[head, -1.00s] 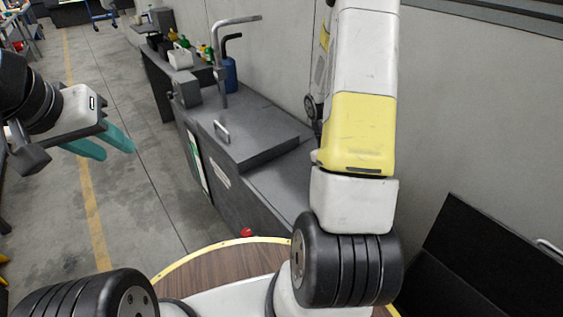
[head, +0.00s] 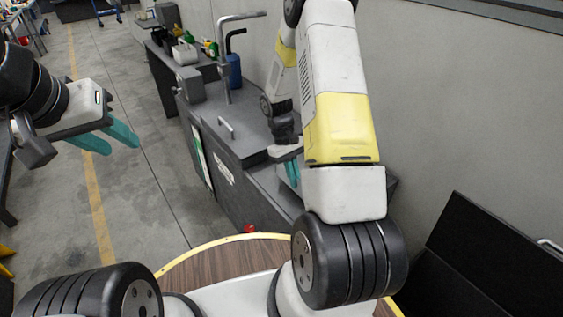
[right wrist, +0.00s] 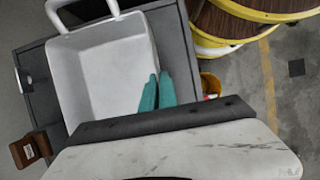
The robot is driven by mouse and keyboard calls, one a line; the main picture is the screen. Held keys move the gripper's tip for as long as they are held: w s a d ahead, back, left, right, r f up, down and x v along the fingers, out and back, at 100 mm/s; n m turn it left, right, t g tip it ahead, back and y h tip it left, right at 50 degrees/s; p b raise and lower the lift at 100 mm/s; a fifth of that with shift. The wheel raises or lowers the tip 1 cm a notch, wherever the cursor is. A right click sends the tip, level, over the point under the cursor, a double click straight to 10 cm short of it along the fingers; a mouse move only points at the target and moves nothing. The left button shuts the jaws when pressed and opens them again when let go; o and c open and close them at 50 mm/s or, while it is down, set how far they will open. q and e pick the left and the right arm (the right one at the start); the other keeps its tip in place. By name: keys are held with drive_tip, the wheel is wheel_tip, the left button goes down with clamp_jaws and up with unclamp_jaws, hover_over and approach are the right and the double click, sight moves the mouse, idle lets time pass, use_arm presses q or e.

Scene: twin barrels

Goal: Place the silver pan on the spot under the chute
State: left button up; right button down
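A pale, square, open pan (right wrist: 95,72) with a looped handle (right wrist: 85,18) shows in the right wrist view, within the dark grey counter. It looks like the silver pan, and it is hidden in the head view. My right gripper (right wrist: 157,85) points at the pan's inner edge with its teal fingers close together and nothing between them. It also shows in the head view (head: 292,172), partly behind my arm. My left gripper (head: 115,140) is open and empty over the floor at left. I cannot make out a chute or a marked spot.
A black box (head: 485,265) stands at right. An orange bucket (right wrist: 211,83) stands on the floor.

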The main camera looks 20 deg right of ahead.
drive_tip(key=shift+f, duration=0.5)
drive_tip(key=shift+f, duration=0.1)
drive_tip(key=c, duration=2)
unclamp_jaws()
drive_tip(key=shift+f, duration=0.15)
drive_tip(key=shift+c, duration=0.2)
drive_tip(key=o, duration=0.4)
drive_tip(key=shift+c, duration=0.2)
